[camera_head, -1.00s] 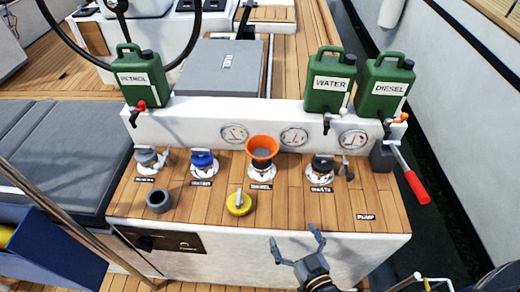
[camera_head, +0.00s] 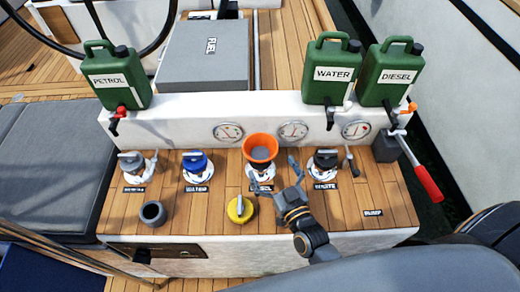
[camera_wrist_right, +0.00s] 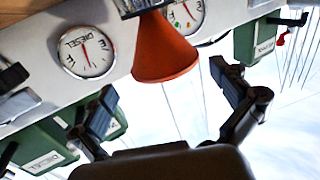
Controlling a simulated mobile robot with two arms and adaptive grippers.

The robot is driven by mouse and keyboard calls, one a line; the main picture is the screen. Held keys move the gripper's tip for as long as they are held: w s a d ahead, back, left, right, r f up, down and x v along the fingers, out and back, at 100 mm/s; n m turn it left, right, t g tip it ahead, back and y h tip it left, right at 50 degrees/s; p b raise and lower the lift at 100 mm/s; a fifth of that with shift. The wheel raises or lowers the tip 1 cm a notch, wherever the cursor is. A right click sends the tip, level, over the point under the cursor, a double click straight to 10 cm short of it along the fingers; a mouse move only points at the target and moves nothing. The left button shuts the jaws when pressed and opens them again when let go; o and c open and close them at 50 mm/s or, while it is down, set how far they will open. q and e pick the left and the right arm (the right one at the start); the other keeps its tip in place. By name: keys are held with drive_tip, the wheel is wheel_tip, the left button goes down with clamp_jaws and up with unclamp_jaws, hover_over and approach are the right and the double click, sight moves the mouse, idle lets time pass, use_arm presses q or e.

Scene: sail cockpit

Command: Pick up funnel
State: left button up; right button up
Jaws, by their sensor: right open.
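The orange funnel (camera_head: 261,146) stands upright in the third deck filler from the left, the label in front of it partly covered by my gripper. My right gripper (camera_head: 277,178) is open and empty just in front of the funnel, to its lower right in the head view. In the right wrist view, which is upside down, the funnel (camera_wrist_right: 165,50) shows between and beyond the spread fingers (camera_wrist_right: 165,84), apart from them. My left gripper is not in view.
A grey-topped filler (camera_head: 325,162) with a lever stands close right of my gripper. A blue filler (camera_head: 195,164) is left of the funnel. A yellow cap (camera_head: 240,210) and a dark cup (camera_head: 152,213) sit in front. Green canisters (camera_head: 331,72) stand on the white ledge behind.

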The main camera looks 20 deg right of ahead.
sight(263, 153)
drive_tip(key=w, duration=0.1)
drive_tip(key=w+p, duration=0.1)
drive_tip(key=w, duration=0.1)
drive_tip(key=w+a+r, duration=0.1)
drive_tip(key=shift+w, duration=0.35)
drive_tip(key=shift+w+f, duration=0.25)
drive_tip(key=shift+w, duration=0.8)
drive_tip(key=shift+w+f, duration=0.1)
drive_tip(key=shift+w, duration=0.05)
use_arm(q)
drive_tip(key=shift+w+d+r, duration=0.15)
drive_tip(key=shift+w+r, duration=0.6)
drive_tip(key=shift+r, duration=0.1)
use_arm(e)
drive_tip(key=c, duration=0.8)
